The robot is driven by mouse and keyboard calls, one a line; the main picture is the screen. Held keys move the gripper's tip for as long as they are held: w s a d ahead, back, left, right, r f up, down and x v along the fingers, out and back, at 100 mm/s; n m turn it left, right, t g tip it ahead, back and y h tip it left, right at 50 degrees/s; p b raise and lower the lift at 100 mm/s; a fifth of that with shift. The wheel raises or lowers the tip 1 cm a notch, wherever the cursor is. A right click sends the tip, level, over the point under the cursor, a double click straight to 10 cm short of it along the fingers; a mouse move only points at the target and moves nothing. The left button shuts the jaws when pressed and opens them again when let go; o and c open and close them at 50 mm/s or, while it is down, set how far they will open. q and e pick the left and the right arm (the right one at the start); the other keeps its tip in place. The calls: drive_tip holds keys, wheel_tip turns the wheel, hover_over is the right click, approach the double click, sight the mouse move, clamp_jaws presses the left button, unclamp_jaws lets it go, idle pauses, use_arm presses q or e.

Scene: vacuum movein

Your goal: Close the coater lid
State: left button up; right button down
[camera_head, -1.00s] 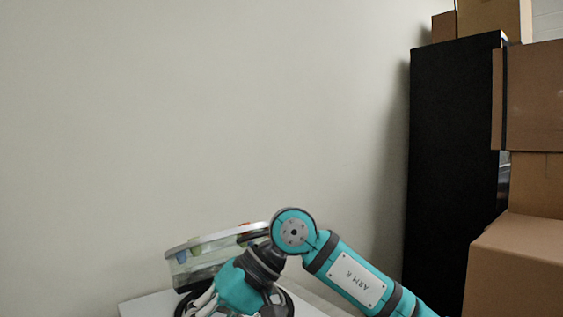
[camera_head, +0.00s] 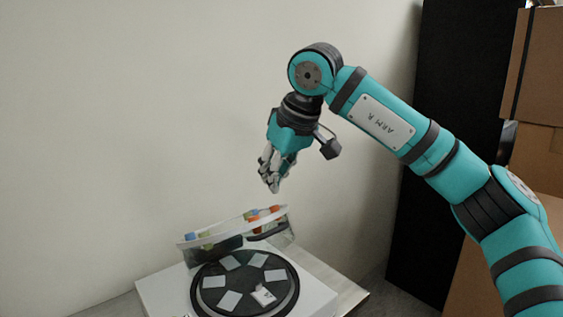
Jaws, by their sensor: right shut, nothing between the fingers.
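The coater (camera_head: 150,295) is a white box at the lower middle. A black round plate (camera_head: 245,278) on its top carries several pale squares. What looks like the lid (camera_head: 187,243), clear-walled with a pale rim, stands tilted up at the plate's back edge, so the plate is uncovered. Small coloured things show at the rim. My right gripper (camera_head: 270,187) is shut and empty, pointing down above the lid's rim with a visible gap. It touches nothing. My left gripper is not in view.
A plain wall (camera_head: 130,120) stands behind the coater. A tall black cabinet (camera_head: 450,230) and stacked cardboard boxes (camera_head: 545,75) stand at the right, behind my right arm. The air left of the gripper is free.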

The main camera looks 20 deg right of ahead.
sight(266, 229)
drive_tip(key=f, duration=0.4)
drive_tip(key=w+f, duration=0.1)
drive_tip(key=f, duration=0.1)
drive_tip(key=shift+a, duration=0.2)
drive_tip(key=shift+s+d+f, duration=0.1)
drive_tip(key=shift+s+f, duration=0.2)
drive_tip(key=shift+f, duration=0.45)
drive_tip(key=shift+f, duration=0.1)
